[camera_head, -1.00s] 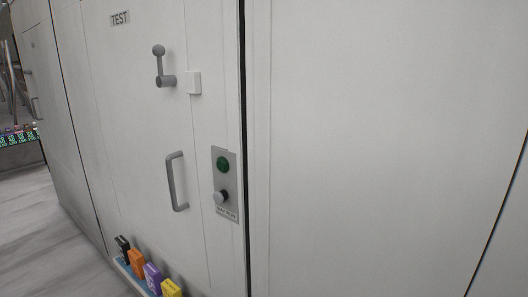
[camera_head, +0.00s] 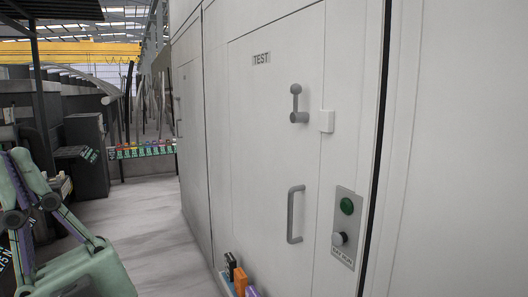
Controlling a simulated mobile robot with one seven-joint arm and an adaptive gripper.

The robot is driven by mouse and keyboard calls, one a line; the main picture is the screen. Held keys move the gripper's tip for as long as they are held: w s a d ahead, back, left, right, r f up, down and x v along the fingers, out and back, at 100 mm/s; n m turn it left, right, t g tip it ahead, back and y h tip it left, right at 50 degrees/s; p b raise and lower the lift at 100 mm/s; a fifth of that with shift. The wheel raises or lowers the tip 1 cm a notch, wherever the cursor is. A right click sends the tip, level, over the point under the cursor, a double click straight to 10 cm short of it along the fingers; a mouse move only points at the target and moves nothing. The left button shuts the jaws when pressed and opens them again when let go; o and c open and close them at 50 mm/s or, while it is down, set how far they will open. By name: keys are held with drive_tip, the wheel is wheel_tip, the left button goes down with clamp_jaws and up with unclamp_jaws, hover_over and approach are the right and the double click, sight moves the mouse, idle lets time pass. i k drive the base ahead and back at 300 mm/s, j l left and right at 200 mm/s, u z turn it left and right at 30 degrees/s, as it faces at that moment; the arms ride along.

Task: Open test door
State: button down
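The test door (camera_head: 265,140) is a white panel with a TEST label (camera_head: 261,59) near its top. It looks closed, flush with the wall around it. A grey lever latch (camera_head: 297,105) with a ball end pointing up sits on its upper right, beside a small white block (camera_head: 326,121). A grey vertical pull handle (camera_head: 294,215) is fixed lower down. To the right is a metal plate with a green button (camera_head: 347,206) and a dark knob (camera_head: 339,239). My gripper is not in view.
A green and purple machine (camera_head: 70,225) fills the lower left. The grey floor (camera_head: 150,220) between it and the wall is clear. A rack of coloured items (camera_head: 145,150) stands farther back.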

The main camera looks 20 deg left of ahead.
sight(276, 161)
drive_tip(key=i+j, duration=0.15)
drive_tip(key=j, duration=0.25)
drive_tip(key=i+j+z, duration=0.1)
drive_tip(key=j, duration=0.25)
drive_tip(key=i+j, duration=0.2)
drive_tip(key=j, duration=0.2)
drive_tip(key=i+j, duration=0.15)
drive_tip(key=j, duration=0.25)
drive_tip(key=i+j+z, duration=0.1)
drive_tip(key=j, duration=0.3)
drive_tip(key=k+l+z, duration=0.2)
drive_tip(key=l+z, duration=0.2)
drive_tip(key=l, duration=0.2)
